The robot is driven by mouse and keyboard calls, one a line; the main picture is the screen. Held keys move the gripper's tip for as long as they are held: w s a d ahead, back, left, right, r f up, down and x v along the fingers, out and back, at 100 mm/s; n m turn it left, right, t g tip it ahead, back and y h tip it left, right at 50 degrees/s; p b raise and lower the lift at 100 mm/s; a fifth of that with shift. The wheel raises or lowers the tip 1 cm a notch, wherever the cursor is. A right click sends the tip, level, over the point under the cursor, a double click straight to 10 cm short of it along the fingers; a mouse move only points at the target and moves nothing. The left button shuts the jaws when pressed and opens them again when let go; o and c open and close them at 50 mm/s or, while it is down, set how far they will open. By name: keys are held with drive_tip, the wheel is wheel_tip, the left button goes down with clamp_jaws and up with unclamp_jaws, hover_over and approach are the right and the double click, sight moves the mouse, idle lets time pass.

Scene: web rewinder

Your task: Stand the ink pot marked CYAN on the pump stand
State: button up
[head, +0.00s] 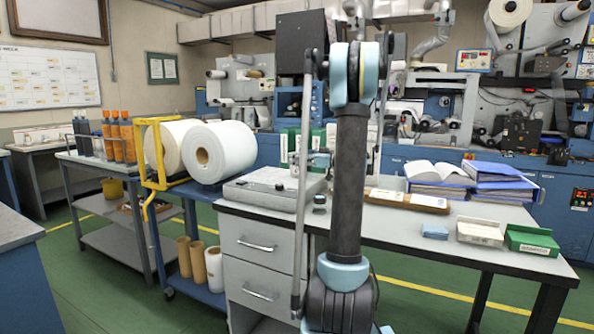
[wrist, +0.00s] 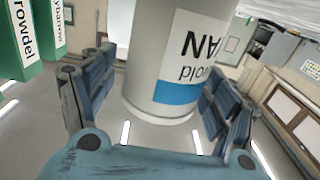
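The ink pot (wrist: 165,50), a pale grey cylinder, fills the upper middle of the wrist view. Its white label shows inverted letters ending in "AN" and a blue band; part of the label is out of sight. My gripper (wrist: 155,95) is open, one dark ridged finger on each side of the pot. A narrow gap shows by the left finger; the right finger overlaps the pot's edge, and contact there cannot be told. In the head view my arm hides the gripper, and I cannot make out the pot. I cannot identify the pump stand for certain.
Green boxes (wrist: 25,45) stand close to the pot in the wrist view. In the head view, a grey flat device (head: 262,190) sits on the desk's left part, with blue binders (head: 505,175) and a green tray (head: 532,241) at right.

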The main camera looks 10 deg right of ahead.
drive_tip(key=c, duration=1.3)
